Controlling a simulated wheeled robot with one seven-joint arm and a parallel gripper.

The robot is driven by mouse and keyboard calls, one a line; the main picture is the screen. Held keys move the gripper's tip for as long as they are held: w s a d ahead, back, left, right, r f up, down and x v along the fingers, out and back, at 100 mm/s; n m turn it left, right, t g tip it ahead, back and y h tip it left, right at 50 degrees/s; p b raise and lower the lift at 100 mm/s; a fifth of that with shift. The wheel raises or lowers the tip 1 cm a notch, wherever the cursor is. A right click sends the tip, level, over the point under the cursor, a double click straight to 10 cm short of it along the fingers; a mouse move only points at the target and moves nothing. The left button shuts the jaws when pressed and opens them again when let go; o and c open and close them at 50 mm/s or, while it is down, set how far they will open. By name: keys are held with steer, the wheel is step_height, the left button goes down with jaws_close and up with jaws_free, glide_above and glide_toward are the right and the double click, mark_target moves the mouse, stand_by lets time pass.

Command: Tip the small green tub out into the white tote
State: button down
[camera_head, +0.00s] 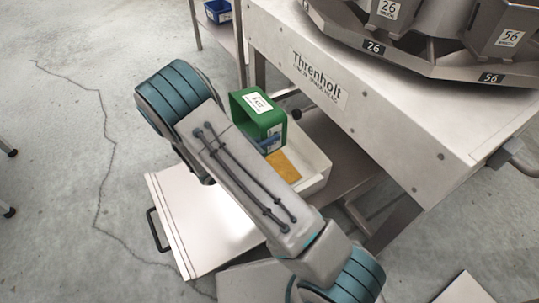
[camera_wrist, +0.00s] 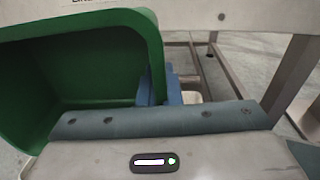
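The small green tub (camera_head: 262,122) is tipped on its side above the white tote (camera_head: 318,168), its mouth turned toward the left. My gripper (camera_head: 268,141) has blue fingers at the tub's lower edge, partly hidden behind my arm. In the wrist view the green tub (camera_wrist: 85,70) fills the upper left, and the blue fingers (camera_wrist: 172,88) are closed on its right wall. The part of its inside that shows looks empty. Orange-tan material (camera_head: 283,166) lies in the tote; my arm hides the tote's near left part.
The tote stands low beside the Threnholt machine frame (camera_head: 400,130), whose edge is close to the tub's right. A pale panel with a black handle (camera_head: 157,230) lies at lower left. A blue bin (camera_head: 218,11) sits on a rack behind.

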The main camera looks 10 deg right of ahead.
mark_target(277, 143)
steer(key=shift+s+a+f+m+g, duration=0.15)
steer(key=shift+s+f+m+g, duration=0.1)
steer(key=shift+f, duration=0.3)
steer(key=shift+s+a+f+m+g, duration=0.15)
steer(key=shift+s+f+g, duration=0.1)
steer(key=shift+f, duration=0.25)
steer(key=g+y+p, duration=0.1)
steer(key=y+p, duration=0.4)
steer(key=p, duration=0.2)
steer(key=d+g+y+p, duration=0.1)
steer(key=g+y+p, duration=0.1)
steer(key=y+p, duration=0.3)
steer(key=d+g+y+p, duration=0.1)
steer(key=y+p, duration=0.5)
steer(key=p, duration=0.5)
steer(key=shift+w+d+r+m+g, duration=0.2)
steer(key=shift+w+r+m+g, duration=0.1)
steer(key=shift+g, duration=0.1)
steer(key=shift+f+y+p, duration=0.25)
steer(key=shift+y+p, duration=0.05)
steer(key=shift+p, duration=0.6)
steer(key=shift+f, duration=0.15)
